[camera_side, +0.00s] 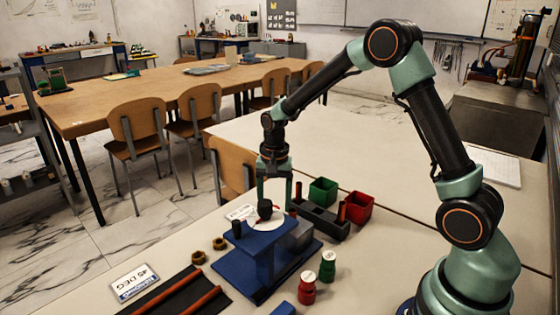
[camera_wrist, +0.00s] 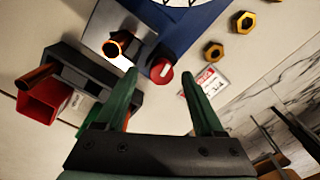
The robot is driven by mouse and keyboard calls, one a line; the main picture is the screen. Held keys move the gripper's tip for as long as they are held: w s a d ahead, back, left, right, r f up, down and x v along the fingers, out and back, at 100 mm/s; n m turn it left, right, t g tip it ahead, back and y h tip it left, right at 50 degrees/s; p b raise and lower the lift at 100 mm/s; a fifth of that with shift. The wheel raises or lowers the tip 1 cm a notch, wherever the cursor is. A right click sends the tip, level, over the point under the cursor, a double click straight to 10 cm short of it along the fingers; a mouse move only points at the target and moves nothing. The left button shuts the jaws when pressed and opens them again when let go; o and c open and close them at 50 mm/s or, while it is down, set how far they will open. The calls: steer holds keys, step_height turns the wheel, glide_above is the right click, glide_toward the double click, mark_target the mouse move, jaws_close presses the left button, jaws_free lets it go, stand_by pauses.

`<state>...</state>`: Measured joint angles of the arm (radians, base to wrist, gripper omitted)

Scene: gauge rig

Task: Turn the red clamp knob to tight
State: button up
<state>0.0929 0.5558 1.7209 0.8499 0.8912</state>
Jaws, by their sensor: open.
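The red clamp knob (camera_wrist: 162,71) shows in the wrist view at the edge of the blue gauge rig. In the side view I cannot make it out clearly. My gripper (camera_side: 275,207) points down close over the rig's dial area. In the wrist view my gripper (camera_wrist: 158,88) is open and empty, its two green fingers apart. The knob appears between the fingertips in that picture, beyond them; whether they touch it cannot be told.
A metal block with an orange-rimmed post (camera_wrist: 120,42) sits beside the knob. Behind the rig are a black tray (camera_side: 320,220), a green bin (camera_side: 323,190) and a red bin (camera_side: 359,208). Red (camera_side: 307,290) and green (camera_side: 328,266) weights stand in front; brass nuts (camera_side: 198,257) lie left.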

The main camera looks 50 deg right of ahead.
step_height(320, 180, up, 7)
steer(key=shift+w+d+f, duration=0.1)
steer(key=shift+f, duration=0.1)
stand_by(0.4)
steer(key=f+n, duration=0.2)
steer(key=n, duration=0.2)
steer(key=f+n, duration=0.5)
steer(key=n, duration=0.2)
steer(key=shift+a+f+n, duration=0.2)
steer(key=shift+f+n, duration=0.1)
steer(key=shift+f, duration=0.1)
stand_by(0.4)
jaws_close()
steer(key=shift+m, duration=1.2)
